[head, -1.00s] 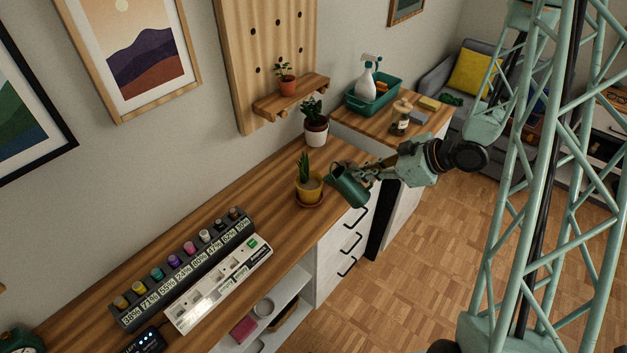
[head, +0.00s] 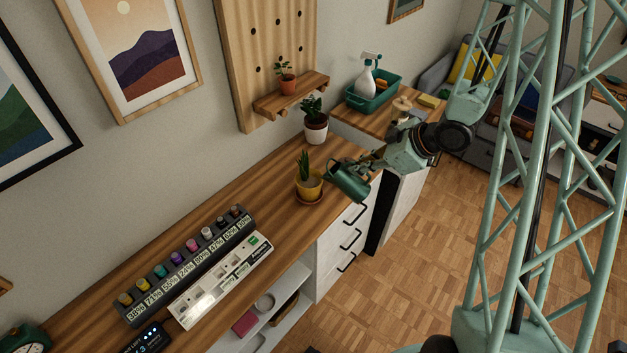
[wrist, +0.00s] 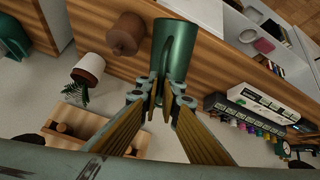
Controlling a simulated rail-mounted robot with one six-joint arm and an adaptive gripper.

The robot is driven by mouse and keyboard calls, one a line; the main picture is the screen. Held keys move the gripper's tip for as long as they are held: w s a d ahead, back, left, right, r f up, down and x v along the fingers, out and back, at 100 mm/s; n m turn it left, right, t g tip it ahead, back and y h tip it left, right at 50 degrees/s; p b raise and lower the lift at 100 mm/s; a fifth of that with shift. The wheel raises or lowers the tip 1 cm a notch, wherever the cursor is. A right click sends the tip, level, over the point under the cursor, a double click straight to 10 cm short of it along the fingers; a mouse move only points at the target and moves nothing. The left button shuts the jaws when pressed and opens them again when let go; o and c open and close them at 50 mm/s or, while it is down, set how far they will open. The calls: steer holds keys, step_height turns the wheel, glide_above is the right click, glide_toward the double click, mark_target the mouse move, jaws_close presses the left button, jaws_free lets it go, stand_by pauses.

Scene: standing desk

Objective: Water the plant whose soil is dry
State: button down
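My gripper (head: 372,164) is shut on a dark green watering can (head: 349,184), holding it near the desk's front edge, just right of the yellow pot (head: 309,188). The can is tilted. In the wrist view, the fingers (wrist: 163,100) meet at the near end of the can (wrist: 175,48). The yellow pot holds a spiky green plant and pale tan soil, on a terracotta saucer. A white pot (head: 316,137) with a dark leafy plant stands behind it. A small terracotta pot (head: 287,86) with a seedling sits on the wall shelf. No water stream shows.
A sensor rack (head: 190,264) with percentage displays and a white strip (head: 221,281) lie on the desk (head: 262,205) at left. A green bin (head: 375,95) with a spray bottle (head: 366,80) stands on the farther cabinet. The wooden wall shelf (head: 305,92) overhangs the desk's back.

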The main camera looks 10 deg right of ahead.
mark_target(342, 165)
steer(key=shift+w+a+r+p, duration=0.2)
steer(key=shift+a+r+p, duration=0.1)
steer(key=shift+r+p, duration=0.2)
steer(key=shift+h, duration=0.3)
steer(key=shift+w+a, duration=0.3)
steer(key=shift+a, duration=0.3)
steer(key=shift+w+a+r, duration=0.1)
steer(key=shift+a, duration=0.1)
steer(key=shift+w+a+r+g+h+p, duration=0.2)
steer(key=shift+a+r+g+h+p, duration=0.2)
steer(key=shift+h+p, duration=0.15)
stand_by(1.6)
steer(key=shift+d+f, duration=0.1)
